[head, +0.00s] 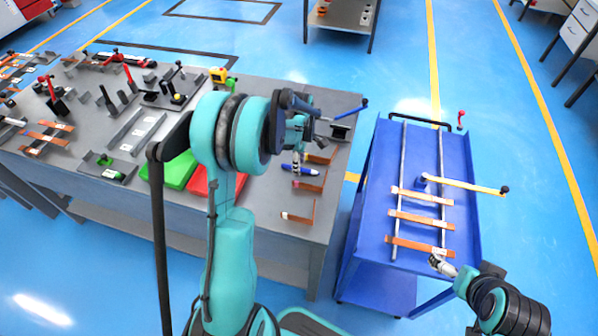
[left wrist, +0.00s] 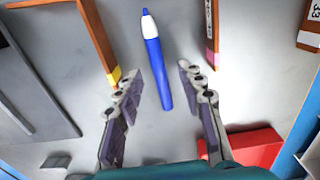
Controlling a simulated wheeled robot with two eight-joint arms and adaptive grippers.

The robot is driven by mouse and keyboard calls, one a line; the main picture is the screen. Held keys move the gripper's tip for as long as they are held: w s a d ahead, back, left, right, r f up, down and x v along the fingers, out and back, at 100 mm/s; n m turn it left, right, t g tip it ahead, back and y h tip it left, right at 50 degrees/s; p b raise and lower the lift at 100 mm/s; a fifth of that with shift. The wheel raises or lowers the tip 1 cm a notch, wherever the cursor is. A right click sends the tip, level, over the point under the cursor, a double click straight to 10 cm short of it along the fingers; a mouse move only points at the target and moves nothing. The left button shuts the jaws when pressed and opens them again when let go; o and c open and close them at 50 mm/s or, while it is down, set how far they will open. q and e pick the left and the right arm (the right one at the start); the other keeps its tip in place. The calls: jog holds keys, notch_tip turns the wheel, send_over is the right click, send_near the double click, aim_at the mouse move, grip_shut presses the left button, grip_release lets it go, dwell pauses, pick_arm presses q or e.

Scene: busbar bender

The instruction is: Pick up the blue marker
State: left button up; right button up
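The blue marker (left wrist: 158,72) lies flat on the grey workbench in the left wrist view, with a white collar and blue tip pointing away. It also shows in the head view (head: 301,170), near the bench's right end. My left gripper (left wrist: 150,74) is open above the bench, and the marker lies between its two fingers in the picture. Neither finger visibly touches it. In the head view my left gripper (head: 296,162) is partly hidden by its own arm. My right gripper (head: 441,265) is at the front edge of the blue cart, and its fingers are too small to read.
Copper bars lie beside the marker, one (head: 301,217) nearer the bench's front. A red bin (head: 232,185) and a green bin (head: 172,171) stand to the left. The blue cart (head: 374,205) at the right carries several copper bars on two rails.

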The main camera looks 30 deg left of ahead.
pick_arm(q)
jog(key=shift+f, duration=0.65)
jog(key=shift+r, duration=0.1)
jog(key=shift+c, duration=1.3)
grip_shut()
